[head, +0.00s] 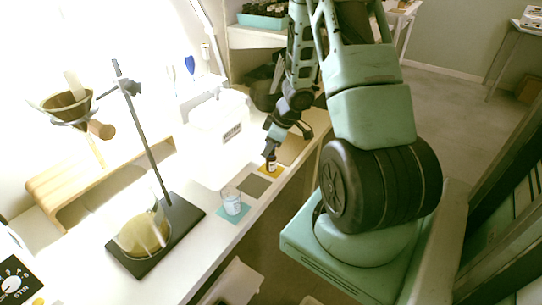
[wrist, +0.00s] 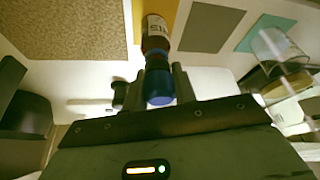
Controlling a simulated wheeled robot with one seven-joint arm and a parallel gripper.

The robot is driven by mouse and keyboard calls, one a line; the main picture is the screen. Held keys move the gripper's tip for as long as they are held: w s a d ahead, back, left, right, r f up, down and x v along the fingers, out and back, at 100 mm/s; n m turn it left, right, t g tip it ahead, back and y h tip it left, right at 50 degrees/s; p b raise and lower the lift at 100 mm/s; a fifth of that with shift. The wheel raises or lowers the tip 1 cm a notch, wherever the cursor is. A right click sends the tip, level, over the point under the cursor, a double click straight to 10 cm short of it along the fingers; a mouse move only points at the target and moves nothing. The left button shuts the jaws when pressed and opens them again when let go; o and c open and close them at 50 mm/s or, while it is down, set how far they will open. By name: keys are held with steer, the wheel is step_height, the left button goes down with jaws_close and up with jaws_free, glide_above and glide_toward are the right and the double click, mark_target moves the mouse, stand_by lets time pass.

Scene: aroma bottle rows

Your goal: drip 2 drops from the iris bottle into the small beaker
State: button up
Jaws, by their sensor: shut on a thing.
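My gripper (head: 270,153) is shut on a small dark brown bottle (head: 271,163) at the far end of the bench. In the wrist view the gripper (wrist: 160,88) has a finger on each side of the bottle's blue cap (wrist: 158,84). The bottle (wrist: 155,38) has a white label ending in "IS"; the rest is turned out of sight. Its base is at the yellow mat (head: 262,174); I cannot tell whether it touches. The small clear beaker (head: 231,201) stands on a teal mat (head: 222,214) nearer the camera; it also shows in the wrist view (wrist: 272,46).
A dark olive mat (head: 254,186) lies bare between the yellow and teal mats. A white lidded box (head: 218,122) stands behind them. The bench's front edge runs close beside the mats.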

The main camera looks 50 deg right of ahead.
steer(key=shift+r, duration=0.1)
step_height(320, 180, up, 9)
steer(key=p, duration=1)
steer(key=shift+f, duration=0.2)
steer(key=shift+a, duration=0.1)
